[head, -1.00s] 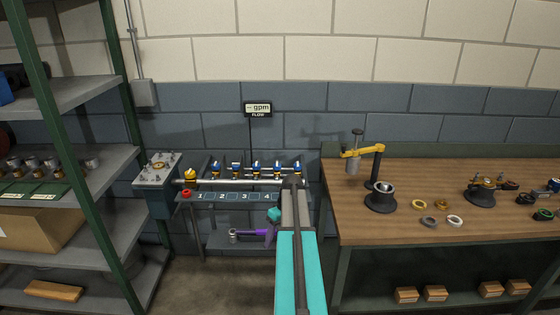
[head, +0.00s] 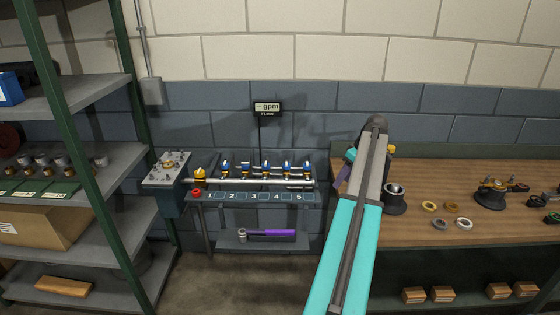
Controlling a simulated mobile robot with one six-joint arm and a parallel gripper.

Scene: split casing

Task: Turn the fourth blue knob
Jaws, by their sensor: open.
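A row of blue knobs sits on valves along a silver pipe above a bench strip numbered 1 to 5. The fourth blue knob (head: 287,168) stands above number 4, with the fifth blue knob (head: 307,168) to its right. My gripper (head: 337,186) shows only as a small purple and dark part left of my raised arm, in front of the wooden workbench's left end. It is right of the knobs and apart from them. It is open; its fingertips are mostly hidden, and I see nothing held.
A flow display (head: 267,107) hangs above the valves. A red button (head: 196,193) and yellow valve (head: 199,174) are at the row's left. A purple-handled wrench (head: 268,233) lies on the lower shelf. The wooden workbench (head: 425,215) holds rings and fixtures. Green-posted shelving stands left.

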